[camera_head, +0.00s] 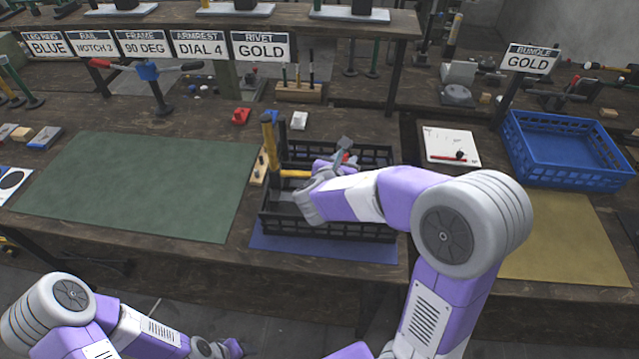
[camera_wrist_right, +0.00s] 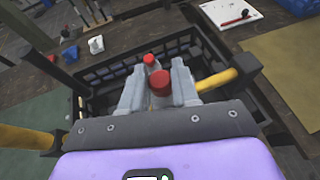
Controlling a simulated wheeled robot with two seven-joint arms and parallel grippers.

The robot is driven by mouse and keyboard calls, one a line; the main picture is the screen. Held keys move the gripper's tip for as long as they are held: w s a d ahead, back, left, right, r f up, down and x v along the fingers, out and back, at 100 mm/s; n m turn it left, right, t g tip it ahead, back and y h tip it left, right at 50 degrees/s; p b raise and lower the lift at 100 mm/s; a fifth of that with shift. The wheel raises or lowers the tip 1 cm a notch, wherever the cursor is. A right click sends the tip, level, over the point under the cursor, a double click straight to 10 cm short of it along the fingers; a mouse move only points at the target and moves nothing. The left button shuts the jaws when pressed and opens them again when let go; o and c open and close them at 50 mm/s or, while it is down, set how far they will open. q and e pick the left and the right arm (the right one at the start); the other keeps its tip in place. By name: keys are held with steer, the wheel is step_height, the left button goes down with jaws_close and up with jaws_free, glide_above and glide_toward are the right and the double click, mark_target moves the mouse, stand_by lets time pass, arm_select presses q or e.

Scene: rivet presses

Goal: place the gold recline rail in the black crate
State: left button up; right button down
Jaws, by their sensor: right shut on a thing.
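The gold recline rail (camera_head: 292,173) is in my right gripper (camera_head: 333,167), over the black crate (camera_head: 328,228). In the head view a gold length lies level left of the fingers and another gold length stands upright at its left end. In the right wrist view a gold bar (camera_wrist_right: 216,81) runs out to the right from the closed fingers (camera_wrist_right: 158,82) to a dark end piece. My wrist hides part of the rail and crate, and I cannot tell whether the rail touches the crate. My left gripper (camera_head: 230,349) is low at the bottom edge, its jaws unclear.
The crate stands on a blue mat (camera_head: 320,247). A green mat (camera_head: 130,185) lies left, clear. A blue crate (camera_head: 560,160) stands right, behind a yellow mat (camera_head: 560,240). A white board (camera_head: 450,145) with a red-handled tool lies between the crates. Small red and white parts stand behind the black crate.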

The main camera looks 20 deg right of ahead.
steer(key=shift+s+f, duration=0.15)
steer(key=shift+f, duration=0.15)
step_height(320, 180, down, 10)
steer(key=b, duration=0.4)
steer(key=c, duration=0.8)
jaws_free()
steer(key=shift+c, duration=0.2)
steer(key=shift+a, duration=0.1)
steer(key=p+v, duration=0.2)
steer(key=v, duration=1)
steer(key=shift+f, duration=0.1)
